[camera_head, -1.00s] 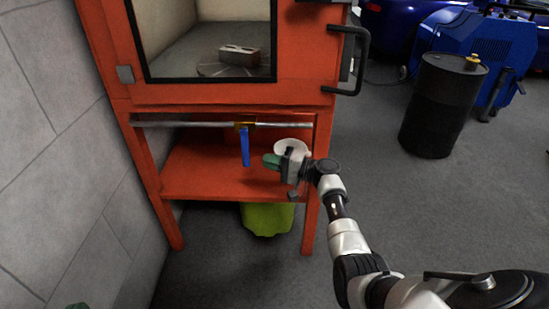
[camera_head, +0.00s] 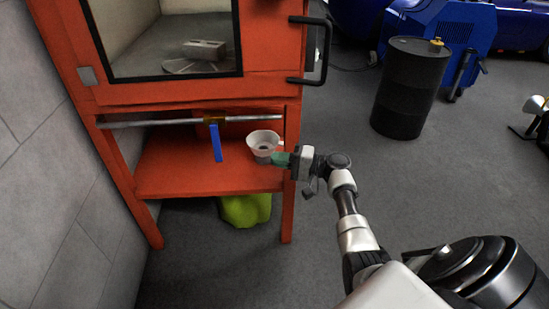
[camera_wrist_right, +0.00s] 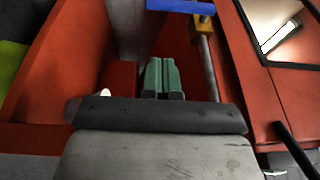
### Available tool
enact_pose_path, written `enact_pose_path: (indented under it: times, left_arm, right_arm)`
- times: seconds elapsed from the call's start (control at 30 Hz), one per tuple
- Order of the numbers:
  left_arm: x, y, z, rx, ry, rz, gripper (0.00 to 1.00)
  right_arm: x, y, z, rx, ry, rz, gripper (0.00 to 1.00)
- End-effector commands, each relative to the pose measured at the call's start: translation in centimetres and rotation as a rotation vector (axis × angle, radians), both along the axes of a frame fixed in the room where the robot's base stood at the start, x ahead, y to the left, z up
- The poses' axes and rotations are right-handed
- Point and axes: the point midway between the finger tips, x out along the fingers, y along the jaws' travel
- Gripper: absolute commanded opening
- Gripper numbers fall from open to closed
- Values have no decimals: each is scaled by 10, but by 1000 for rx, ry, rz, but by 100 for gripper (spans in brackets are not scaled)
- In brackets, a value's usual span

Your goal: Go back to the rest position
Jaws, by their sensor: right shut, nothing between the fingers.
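My right gripper (camera_head: 283,159) reaches in from the right, at the right edge of the red cabinet's lower shelf. Its green fingertips are shut together with nothing between them, as the right wrist view (camera_wrist_right: 162,78) also shows. The fingertips are close to a white funnel-like cup (camera_head: 262,142); I cannot tell whether they touch. My left gripper is not in view.
The red cabinet (camera_head: 180,92) has a pipe with a blue valve handle (camera_head: 216,142) above its shelf (camera_head: 200,180). A black door handle (camera_head: 318,50) sticks out. A green-yellow object (camera_head: 246,210) lies beneath. A black barrel (camera_head: 405,90) stands behind; the floor between is clear.

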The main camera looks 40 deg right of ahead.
Motion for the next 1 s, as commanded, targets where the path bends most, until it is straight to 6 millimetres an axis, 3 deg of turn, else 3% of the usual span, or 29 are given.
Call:
enact_pose_path:
  times: [0.47, 0.63, 0.8, 0.9, 1.0]
  left_arm:
    - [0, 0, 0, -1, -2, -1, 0]
    - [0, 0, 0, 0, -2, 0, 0]
    - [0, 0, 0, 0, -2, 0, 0]
    - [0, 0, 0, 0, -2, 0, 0]
    - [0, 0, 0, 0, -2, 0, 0]
  right_arm:
    - [-2, 6, -6, -37, 16, 2, 0]
    - [-24, 45, -48, -333, 98, 20, 0]
    - [-70, 103, -87, -797, 93, 41, 0]
    - [-99, 136, -87, -1031, 13, 37, 0]
    - [-123, 163, -75, -1192, -84, 17, 0]
